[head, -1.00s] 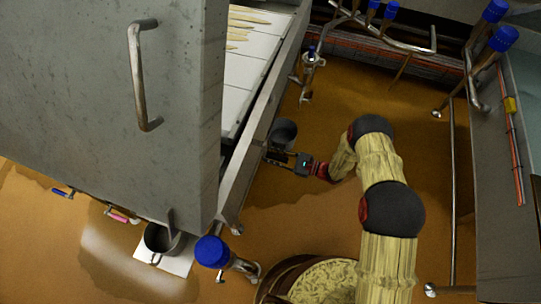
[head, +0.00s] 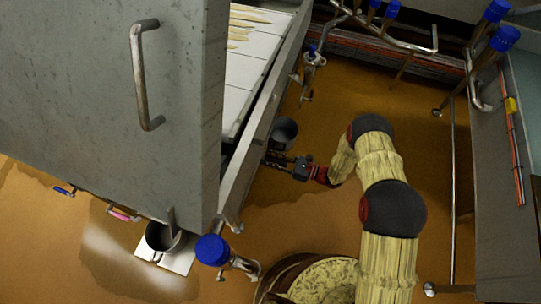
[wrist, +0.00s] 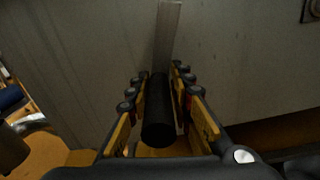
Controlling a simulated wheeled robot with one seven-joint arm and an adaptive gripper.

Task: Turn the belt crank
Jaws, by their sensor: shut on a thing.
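The belt crank shows in the wrist view as a flat grey metal arm (wrist: 167,40) with a black cylindrical handle (wrist: 158,122) at its near end. The arm runs up the picture against a grey metal wall. My gripper (wrist: 158,88) has its fingers closed on both sides of the black handle. In the head view my gripper (head: 274,160) is low beside the long metal side of the belt frame (head: 262,110). The crank is too small and dark there to make out clearly. The white slatted belt (head: 255,50) lies behind that side.
A large grey cabinet (head: 80,100) with a bar handle fills the left. A blue-capped valve (head: 212,250) and a basket-like tub (head: 315,282) are in front. Open brown floor lies to the right.

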